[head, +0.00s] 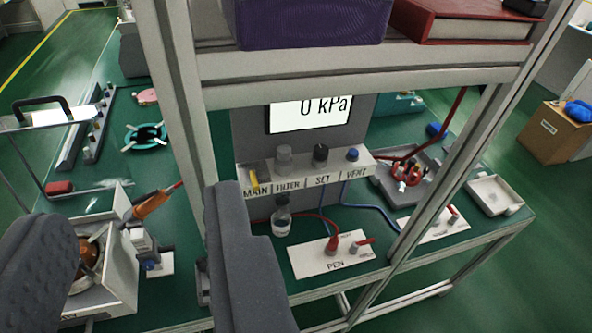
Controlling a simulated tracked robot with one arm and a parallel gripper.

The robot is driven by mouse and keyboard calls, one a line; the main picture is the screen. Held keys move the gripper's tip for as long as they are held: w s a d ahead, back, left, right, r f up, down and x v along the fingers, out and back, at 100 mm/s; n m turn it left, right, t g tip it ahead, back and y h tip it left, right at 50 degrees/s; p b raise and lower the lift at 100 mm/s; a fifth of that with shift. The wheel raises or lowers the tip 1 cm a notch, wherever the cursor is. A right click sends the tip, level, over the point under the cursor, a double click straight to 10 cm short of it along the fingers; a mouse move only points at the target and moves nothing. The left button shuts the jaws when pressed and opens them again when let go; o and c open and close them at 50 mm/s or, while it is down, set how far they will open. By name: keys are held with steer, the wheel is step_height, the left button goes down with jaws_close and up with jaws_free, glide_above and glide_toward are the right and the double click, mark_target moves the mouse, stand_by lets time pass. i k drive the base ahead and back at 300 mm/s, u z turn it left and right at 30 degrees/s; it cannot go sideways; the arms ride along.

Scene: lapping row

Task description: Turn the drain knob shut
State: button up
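My gripper (135,212) is open and empty, one dark finger at the left edge and the other at centre, in front of the shelf frame. No knob reads as a drain. A panel (310,178) carries fittings over the labels MAIN, FILTER, SET and VENT: a yellow lever (253,179), a grey knob (284,158), a black knob (320,155) and a blue knob (352,154). Below FILTER hangs a small clear bowl (281,216); the right finger stands to its left, apart in the picture. Its lower end is too small to make out a knob.
A frame post (455,165) and an upper rail (400,82) stand before the panel. A PEN plate (318,258) with red fittings lies below. Red and blue hoses run there. An open box (112,268) stands between the fingers. A display (308,114) reads 0 kPa.

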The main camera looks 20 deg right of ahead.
mark_target(284, 213)
steer(key=u, duration=1.7)
steer(key=k, duration=0.9)
steer(key=z, duration=1.15)
steer(key=i, duration=0.5)
steer(key=z, duration=0.05)
